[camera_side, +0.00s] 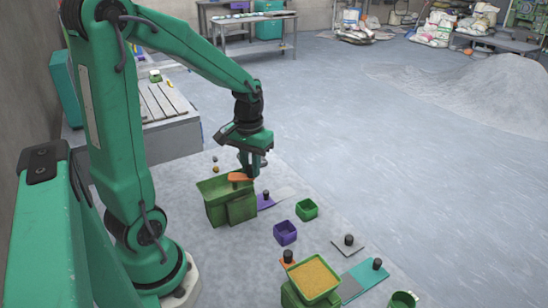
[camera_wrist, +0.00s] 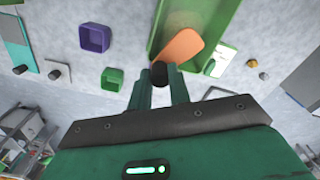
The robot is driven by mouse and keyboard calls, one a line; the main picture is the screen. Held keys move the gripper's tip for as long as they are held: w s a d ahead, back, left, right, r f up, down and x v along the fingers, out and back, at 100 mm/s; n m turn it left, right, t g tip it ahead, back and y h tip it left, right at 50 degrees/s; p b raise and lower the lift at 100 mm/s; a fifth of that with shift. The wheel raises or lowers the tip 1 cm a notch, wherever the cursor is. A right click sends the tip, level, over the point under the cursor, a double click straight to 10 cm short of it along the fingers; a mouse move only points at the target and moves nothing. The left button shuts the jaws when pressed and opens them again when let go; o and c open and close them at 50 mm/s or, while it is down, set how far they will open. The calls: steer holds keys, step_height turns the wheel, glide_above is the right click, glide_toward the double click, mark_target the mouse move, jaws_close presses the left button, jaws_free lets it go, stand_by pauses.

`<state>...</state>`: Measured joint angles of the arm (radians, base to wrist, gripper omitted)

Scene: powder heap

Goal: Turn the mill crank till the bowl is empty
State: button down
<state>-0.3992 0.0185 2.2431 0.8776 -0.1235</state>
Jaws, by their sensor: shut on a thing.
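A green mill (camera_side: 222,205) with an open bowl on top stands below my arm. The part of its bowl that shows in the side view is bare green, and I see no powder there. In the wrist view the mill (camera_wrist: 156,30) is cut off by the top edge. Its orange crank arm (camera_side: 239,177) also shows in the wrist view (camera_wrist: 180,46). My gripper (camera_side: 252,167) points down at the crank's end. In the wrist view my gripper (camera_wrist: 157,76) is shut on the crank's dark knob, which is partly hidden between the fingers.
A second green mill (camera_side: 290,295) holds orange-yellow powder (camera_side: 313,278). A purple cup (camera_side: 285,233) and a green cup (camera_side: 307,210) stand between the mills. Flat plates with black knobs, one grey (camera_side: 345,249) and one teal (camera_side: 358,282), lie nearby. Open floor lies to the right.

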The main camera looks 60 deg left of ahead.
steer(key=shift+s, duration=0.15)
steer(key=c, duration=1.4)
jaws_free()
steer(key=shift+r, duration=0.1)
steer(key=shift+r, duration=3.65)
steer(key=s+d+r+m+t, duration=0.2)
steer(key=s+d+m, duration=0.1)
steer(key=d, duration=0.3)
steer(key=s+d+r+m+t, duration=0.2)
steer(key=s+d+m+t, duration=0.1)
steer(key=d, duration=0.3)
steer(key=shift+s+d+t, duration=0.15)
steer(key=shift+s+t, duration=0.1)
steer(key=shift+t, duration=0.05)
